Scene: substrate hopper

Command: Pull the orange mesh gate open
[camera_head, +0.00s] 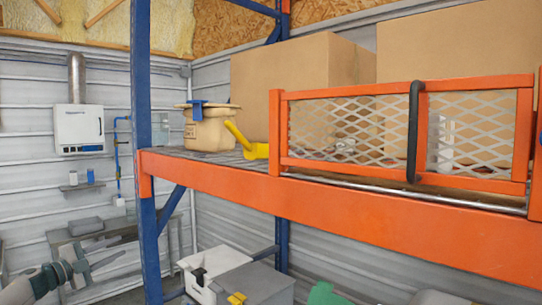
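The orange mesh gate (403,130) stands upright on the orange shelf beam at the right, closed across the front of the shelf. It has an orange frame, pale diamond mesh and a black vertical handle (413,132) at its middle. My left gripper (88,266) is low at the left edge, far from the gate and below shelf height. Its fingers look apart, with nothing seen between them. My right gripper is out of view.
Large cardboard boxes (290,85) stand behind the gate. A blue upright (142,90) stands between my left gripper and the gate. Grey-white containers (252,283) are below the beam (335,205).

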